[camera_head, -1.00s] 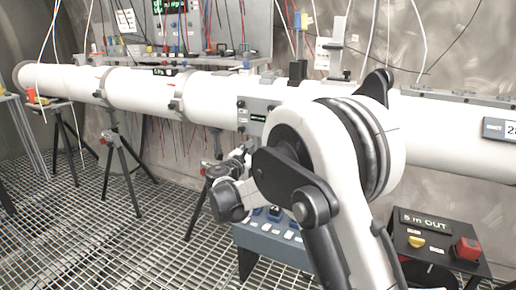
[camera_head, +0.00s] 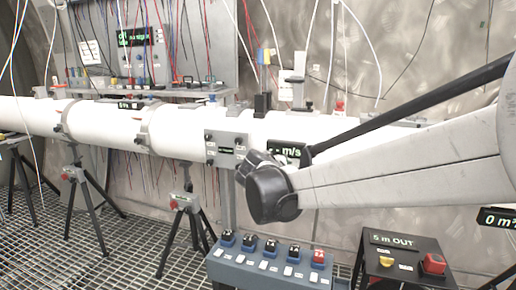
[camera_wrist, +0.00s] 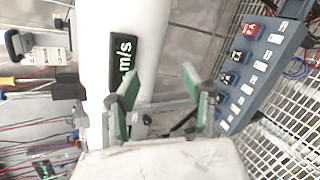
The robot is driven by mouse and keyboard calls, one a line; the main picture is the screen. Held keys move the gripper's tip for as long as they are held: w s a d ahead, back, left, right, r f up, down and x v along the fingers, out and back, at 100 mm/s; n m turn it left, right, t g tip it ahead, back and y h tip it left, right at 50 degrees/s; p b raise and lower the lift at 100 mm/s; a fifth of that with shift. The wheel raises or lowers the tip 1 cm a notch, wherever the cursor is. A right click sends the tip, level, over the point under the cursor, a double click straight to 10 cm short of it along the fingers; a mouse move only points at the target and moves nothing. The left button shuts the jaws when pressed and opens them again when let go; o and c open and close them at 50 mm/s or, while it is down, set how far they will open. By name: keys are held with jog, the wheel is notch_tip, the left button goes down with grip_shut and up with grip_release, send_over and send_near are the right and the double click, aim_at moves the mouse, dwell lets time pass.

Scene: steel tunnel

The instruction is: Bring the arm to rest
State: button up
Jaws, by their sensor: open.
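My arm (camera_head: 410,160) reaches in from the right edge in the head view and ends in a dark rounded joint (camera_head: 272,193) in front of the white pipe (camera_head: 180,130). I cannot make out the gripper fingers in that view. In the wrist view my gripper (camera_wrist: 160,80) shows two green-padded fingers, spread apart with nothing between them. The fingers are beside the white pipe and a dark "m/s" display (camera_wrist: 123,60); I cannot tell the gap to them.
A blue switch box (camera_head: 265,262) stands below the arm's end; it also shows in the wrist view (camera_wrist: 262,60). A black "5 m OUT" box (camera_head: 400,262) with a red button is at lower right. Tripods (camera_head: 185,205) stand on the grating at left. Cables hang above the pipe.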

jog(key=s+d+m+g+y+p, duration=0.1)
jog(key=s+d+m, duration=0.3)
jog(key=s, duration=0.5)
jog(key=s+d+m+g+y+p, duration=0.15)
jog(key=s+d+m, duration=0.25)
jog(key=s, duration=0.5)
jog(key=s+d+m+g+y+p, duration=0.15)
jog(key=s+d+m, duration=0.25)
jog(key=s, duration=0.4)
jog(key=s+a+f+m+y+p, duration=0.1)
jog(key=s+m, duration=0.4)
jog(key=s, duration=0.5)
jog(key=shift+s+a+f+m+y, duration=0.15)
jog(key=shift+s+f+m+y, duration=0.3)
jog(key=shift+f, duration=0.4)
jog(key=shift+w, duration=0.1)
